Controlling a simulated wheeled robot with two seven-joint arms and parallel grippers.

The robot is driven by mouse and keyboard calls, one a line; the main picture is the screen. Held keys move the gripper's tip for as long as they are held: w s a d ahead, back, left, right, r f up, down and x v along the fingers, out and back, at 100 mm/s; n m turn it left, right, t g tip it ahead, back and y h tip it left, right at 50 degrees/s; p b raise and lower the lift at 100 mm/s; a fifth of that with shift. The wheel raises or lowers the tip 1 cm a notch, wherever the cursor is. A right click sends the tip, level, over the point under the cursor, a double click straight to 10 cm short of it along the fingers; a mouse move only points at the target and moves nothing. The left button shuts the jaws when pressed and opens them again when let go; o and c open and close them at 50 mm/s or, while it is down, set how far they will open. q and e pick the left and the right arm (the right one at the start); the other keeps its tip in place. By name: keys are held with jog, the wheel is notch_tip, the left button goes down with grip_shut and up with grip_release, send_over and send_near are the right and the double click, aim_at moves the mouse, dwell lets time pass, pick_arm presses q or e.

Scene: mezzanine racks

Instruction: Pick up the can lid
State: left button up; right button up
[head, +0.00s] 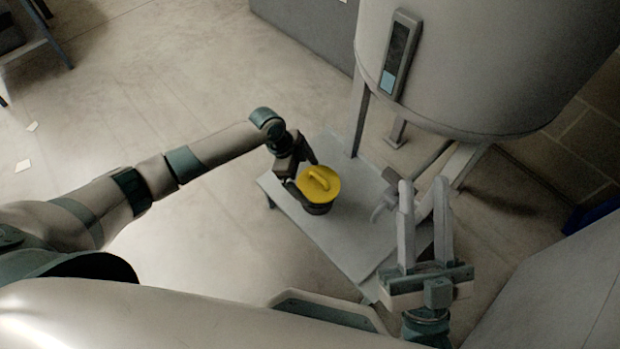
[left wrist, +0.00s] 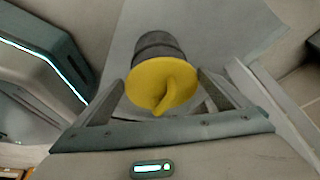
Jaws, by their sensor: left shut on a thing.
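I cannot tell whether the lid touches the can. My right gripper (head: 425,190) is open and empty, fingers pointing up, right of the table.
The grey table (head: 345,237) has bare surface around the can. A large pale tank (head: 480,60) on legs stands behind it, with a spout (head: 385,203) low over the table's right side. Open floor lies to the left.

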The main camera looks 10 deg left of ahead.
aim_at(315, 182)
pick_arm(q)
jog(key=shift+r, duration=0.55)
notch_tip(315, 182, up, 2)
jog(key=shift+r+p, duration=0.1)
jog(key=shift+p, duration=0.4)
notch_tip(315, 182, up, 4)
jog(key=shift+r+p, duration=0.25)
jog(key=shift+p, duration=0.4)
jog(key=shift+r, duration=0.95)
jog(key=shift+c, duration=0.2)
pick_arm(e)
notch_tip(315, 182, down, 8)
jog(key=w+a+g+h, duration=0.1)
jog(key=w+g, duration=0.2)
jog(key=g, duration=0.2)
jog(key=shift+h, duration=0.3)
